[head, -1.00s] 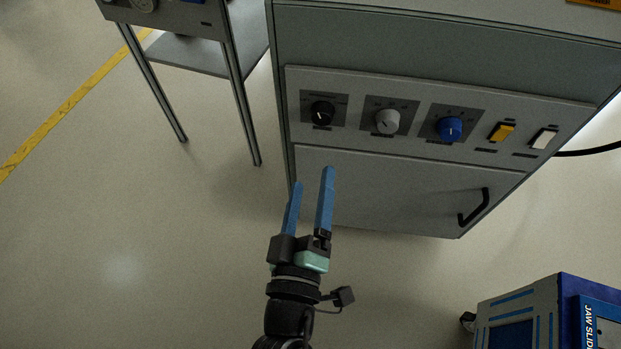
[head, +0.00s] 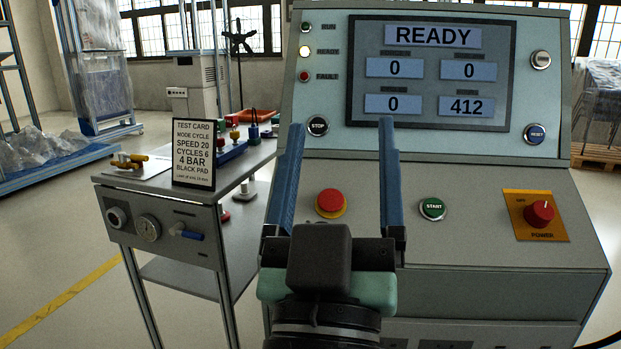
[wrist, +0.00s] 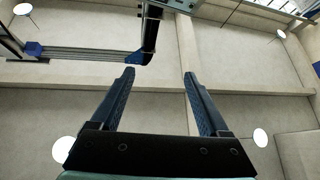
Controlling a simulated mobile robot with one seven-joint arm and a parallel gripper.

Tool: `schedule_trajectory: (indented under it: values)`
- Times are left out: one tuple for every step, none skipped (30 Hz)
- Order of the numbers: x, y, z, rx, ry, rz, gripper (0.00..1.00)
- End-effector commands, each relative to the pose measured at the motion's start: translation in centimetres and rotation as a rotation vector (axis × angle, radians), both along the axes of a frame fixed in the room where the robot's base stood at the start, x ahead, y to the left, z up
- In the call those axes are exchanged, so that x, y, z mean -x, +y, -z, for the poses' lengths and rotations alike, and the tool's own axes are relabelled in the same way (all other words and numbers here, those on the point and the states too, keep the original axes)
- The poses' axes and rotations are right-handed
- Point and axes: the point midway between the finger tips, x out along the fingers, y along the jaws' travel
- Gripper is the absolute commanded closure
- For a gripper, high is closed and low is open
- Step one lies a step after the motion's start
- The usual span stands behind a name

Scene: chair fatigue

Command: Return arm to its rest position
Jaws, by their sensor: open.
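My gripper (head: 340,165) is in the lower middle of the head view, raised in front of the grey control console (head: 465,215). Its two blue fingers stand upright and wide apart, with nothing between them. A red push button (head: 331,202) shows between the fingers, behind them. In the wrist view my gripper (wrist: 158,80) is also open and empty, facing the pale ceiling with its round lamps. Whether the fingers touch the console cannot be told from these views.
The console's screen (head: 431,72) reads READY, with a green START button (head: 432,208) and a red POWER knob (head: 539,213) below. Open floor lies at lower left.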

Motion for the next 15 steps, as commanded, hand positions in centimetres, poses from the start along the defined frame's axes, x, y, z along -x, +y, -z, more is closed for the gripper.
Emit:
schedule_trajectory:
  values:
    - [1.1,0.5,-3.1,-0.026,-0.054,-0.043,0.21]
    - [1.6,0.7,-4.4,-0.039,-0.076,-0.067,0.21]
    - [2.4,0.9,-6.2,-0.056,-0.108,-0.098,0.21]
    - [3.0,1.2,-7.3,-0.066,-0.129,-0.122,0.21]
    - [3.6,1.5,-8.5,-0.075,-0.151,-0.147,0.21]
    - [4.5,1.8,-10.0,-0.088,-0.179,-0.178,0.21]
    - [5.2,2.0,-11.0,-0.096,-0.199,-0.202,0.21]
    - [5.9,2.2,-12.1,-0.103,-0.219,-0.227,0.21]
    - [6.0,2.3,-13.4,-0.105,-0.221,-0.236,0.21]
    - [5.8,2.3,-14.1,-0.105,-0.214,-0.233,0.21]
    - [5.7,2.3,-14.7,-0.104,-0.212,-0.231,0.21]
    - [5.7,2.3,-15.5,-0.103,-0.212,-0.23,0.21]
    - [5.7,2.3,-16.1,-0.104,-0.211,-0.229,0.21]
    - [5.7,2.3,-16.8,-0.104,-0.211,-0.229,0.21]
    - [5.7,2.3,-17.7,-0.103,-0.211,-0.229,0.21]
